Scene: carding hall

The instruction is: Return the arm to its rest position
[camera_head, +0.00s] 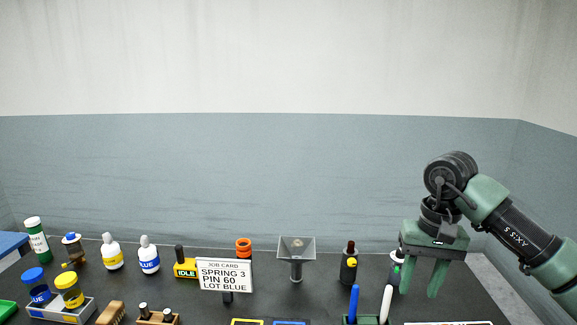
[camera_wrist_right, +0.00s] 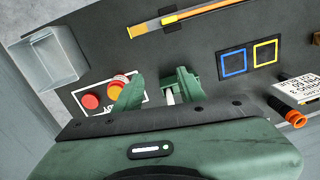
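My right arm comes in from the right in the head view. Its green gripper (camera_head: 420,291) points down over the right part of the dark table. The two fingers are apart, with bare dark table showing between them in the head view. In the right wrist view the gripper (camera_wrist_right: 158,90) also has its fingers apart. A small pale thing shows between them there, and I cannot tell whether it is touched. My left arm and gripper are not in view.
Near the right gripper stand a white marker (camera_head: 387,303), a blue marker (camera_head: 353,304) and a dark bottle (camera_head: 349,266). A job card sign (camera_head: 224,275) stands mid-table. Bottles and jars crowd the left. A grey open bin (camera_wrist_right: 52,57) lies beyond the gripper in the wrist view.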

